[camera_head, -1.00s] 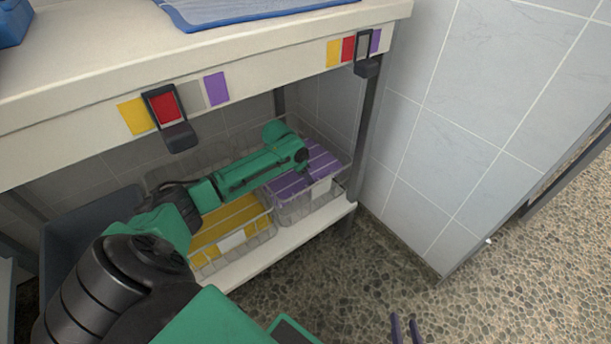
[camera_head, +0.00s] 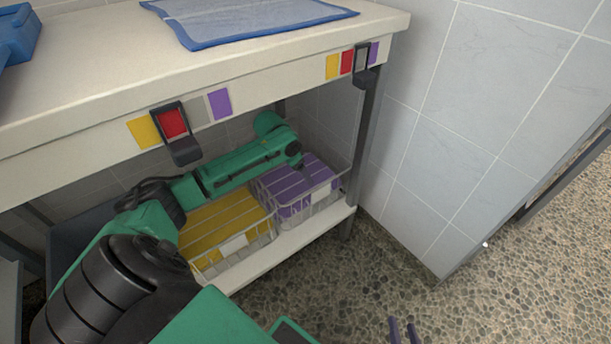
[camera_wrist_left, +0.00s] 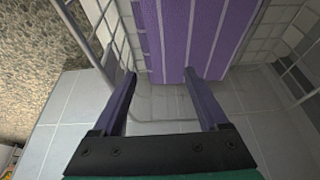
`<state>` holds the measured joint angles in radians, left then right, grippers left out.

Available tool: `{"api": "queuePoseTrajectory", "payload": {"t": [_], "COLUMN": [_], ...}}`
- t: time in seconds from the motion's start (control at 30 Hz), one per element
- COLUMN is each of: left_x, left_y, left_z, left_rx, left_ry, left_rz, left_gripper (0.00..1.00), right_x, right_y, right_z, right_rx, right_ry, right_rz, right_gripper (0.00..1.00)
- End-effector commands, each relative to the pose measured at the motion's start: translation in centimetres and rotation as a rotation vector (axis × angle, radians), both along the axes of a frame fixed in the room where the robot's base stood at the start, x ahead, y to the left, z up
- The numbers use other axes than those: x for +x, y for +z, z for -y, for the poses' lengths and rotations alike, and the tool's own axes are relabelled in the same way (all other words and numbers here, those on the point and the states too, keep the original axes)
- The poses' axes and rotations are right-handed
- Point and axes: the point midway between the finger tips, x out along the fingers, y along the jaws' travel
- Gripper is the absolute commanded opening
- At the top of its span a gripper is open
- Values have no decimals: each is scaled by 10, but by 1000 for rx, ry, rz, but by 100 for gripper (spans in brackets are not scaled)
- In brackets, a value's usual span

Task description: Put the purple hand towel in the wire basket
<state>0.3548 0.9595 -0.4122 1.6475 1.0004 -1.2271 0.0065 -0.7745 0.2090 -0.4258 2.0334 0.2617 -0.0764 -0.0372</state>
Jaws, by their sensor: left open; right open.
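Purple towelling with pale stripes (camera_head: 290,190) lies in a wire basket (camera_head: 318,205) at the right end of the lower shelf; I cannot tell how many towels it is. In the left wrist view the purple towel (camera_wrist_left: 195,35) fills the top middle, with basket wire (camera_wrist_left: 85,30) along its left. My left gripper (camera_wrist_left: 160,75) is open, its fingertips apart near the towel's edge and holding nothing I can see. In the head view its fingers are hidden at the arm's end. My right gripper (camera_head: 404,331) is open at the bottom edge, over the floor, seen only in part.
A second wire basket of yellow towels (camera_head: 215,225) stands just left of the purple one. The worktop (camera_head: 75,75) with colour labels and clips overhangs the shelf. A tiled wall (camera_head: 470,110) stands close on the right. A blue mat (camera_head: 250,18) lies on top.

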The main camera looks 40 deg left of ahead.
Motion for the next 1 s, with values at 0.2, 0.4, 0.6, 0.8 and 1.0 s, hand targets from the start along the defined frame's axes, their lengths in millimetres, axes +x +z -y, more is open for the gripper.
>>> {"api": "queuePoseTrajectory", "payload": {"t": [0.2, 0.4, 0.6, 0.8, 1.0], "left_x": [-22, -28, -27, -27, -27], "left_y": [58, 69, 68, 68, 68], "left_z": [-7, -8, -8, -8, -8], "left_rx": [2, 0, -1, -1, -1], "left_ry": [-1, -1, 0, 0, 0], "left_rz": [-3, -2, -1, -1, -1], "left_gripper": [76, 76, 76, 76, 76], "right_x": [3, 2, 2, 2, 2], "right_y": [42, 46, 45, 45, 45], "right_z": [1, 1, 1, 1, 1], "right_rx": [-28, -38, -38, -38, -35], "right_ry": [24, 31, 31, 31, 31], "right_rz": [-28, -40, -40, -40, -42], "right_gripper": [50, 50, 50, 50, 50]}}
